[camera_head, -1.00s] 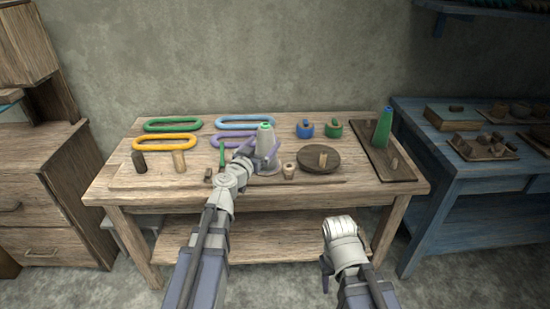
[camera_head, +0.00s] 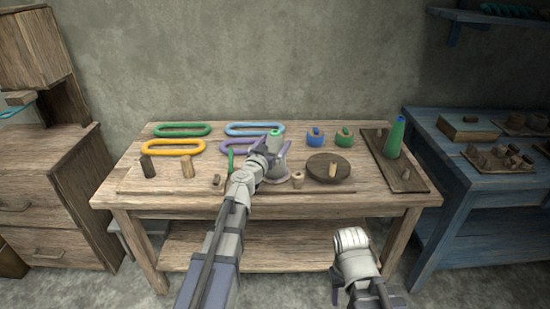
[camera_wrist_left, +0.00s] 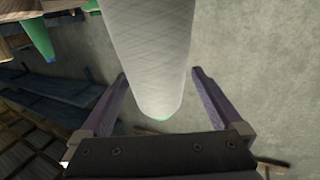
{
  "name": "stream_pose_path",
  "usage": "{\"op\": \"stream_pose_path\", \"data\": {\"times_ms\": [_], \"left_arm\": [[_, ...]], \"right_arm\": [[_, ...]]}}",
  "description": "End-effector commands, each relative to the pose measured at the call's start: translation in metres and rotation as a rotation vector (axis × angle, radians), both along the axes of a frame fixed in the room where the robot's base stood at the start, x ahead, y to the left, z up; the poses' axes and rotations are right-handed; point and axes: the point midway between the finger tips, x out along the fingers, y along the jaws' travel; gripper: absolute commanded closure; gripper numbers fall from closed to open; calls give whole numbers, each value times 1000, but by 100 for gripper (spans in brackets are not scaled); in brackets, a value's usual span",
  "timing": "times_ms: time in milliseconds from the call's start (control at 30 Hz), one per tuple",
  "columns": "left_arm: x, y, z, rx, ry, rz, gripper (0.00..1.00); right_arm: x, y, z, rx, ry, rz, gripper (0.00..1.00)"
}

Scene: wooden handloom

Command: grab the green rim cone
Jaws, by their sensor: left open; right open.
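The green rim cone, pale grey with a green rim at its narrow top (camera_head: 275,143), stands on the wooden table. It fills the upper middle of the left wrist view (camera_wrist_left: 150,50). My left gripper (camera_head: 271,160) is open, with its two purple-grey fingers on either side of the cone. In the left wrist view a gap shows between the cone and each finger (camera_wrist_left: 160,75). My right gripper (camera_head: 350,240) is open and empty in front of the table, low at the right.
Green, yellow, blue and purple oval rings lie on the table's left and middle, including a yellow one (camera_head: 170,146). A round wooden disc (camera_head: 318,168) and a small wooden spool (camera_head: 298,179) lie right of the left gripper. A green cone (camera_head: 394,137) stands on a dark board (camera_head: 412,178).

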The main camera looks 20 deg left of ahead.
Motion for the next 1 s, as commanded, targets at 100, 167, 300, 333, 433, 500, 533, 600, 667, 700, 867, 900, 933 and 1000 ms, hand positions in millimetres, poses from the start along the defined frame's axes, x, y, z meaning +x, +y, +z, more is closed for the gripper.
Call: {"op": "stream_pose_path", "data": {"times_ms": [100, 167, 300, 333, 433, 500, 533, 600, 667, 700, 867, 900, 933, 1000], "left_arm": [[22, -5, 0, 0, 0, -1, 0], [30, -5, 0, 0, 0, -1, 0], [35, -6, 0, 0, 0, -1, 0], [34, -6, 0, 0, 0, -1, 0], [33, -6, 0, 0, 0, -1, 0], [33, -6, 0, 0, 0, -1, 6], [33, -6, 0, 0, 0, -1, 9], [33, -6, 0, 0, 0, -1, 17], [33, -6, 0, 0, 0, -1, 24], [33, -6, 0, 0, 0, -1, 28], [33, -6, 0, 0, 0, 0, 46], [33, -6, 0, 0, 0, 0, 51], [33, -6, 0, 0, 0, 0, 54], [33, -6, 0, 0, 0, 0, 62]], "right_arm": [[0, 0, 0, 0, 0, 0, 50], [0, 0, 0, 0, 0, 0, 50], [0, 0, 0, 0, 0, 0, 50], [0, 0, 0, 0, 0, 0, 50], [0, 0, 0, 0, 0, 0, 50], [0, 0, 0, 0, 0, 0, 50], [0, 0, 0, 0, 0, 0, 50], [0, 0, 0, 0, 0, 0, 50], [0, 0, 0, 0, 0, 0, 50], [0, 0, 0, 0, 0, 0, 50], [0, 0, 0, 0, 0, 0, 50], [0, 0, 0, 0, 0, 0, 50], [0, 0, 0, 0, 0, 0, 50], [0, 0, 0, 0, 0, 0, 50]]}}
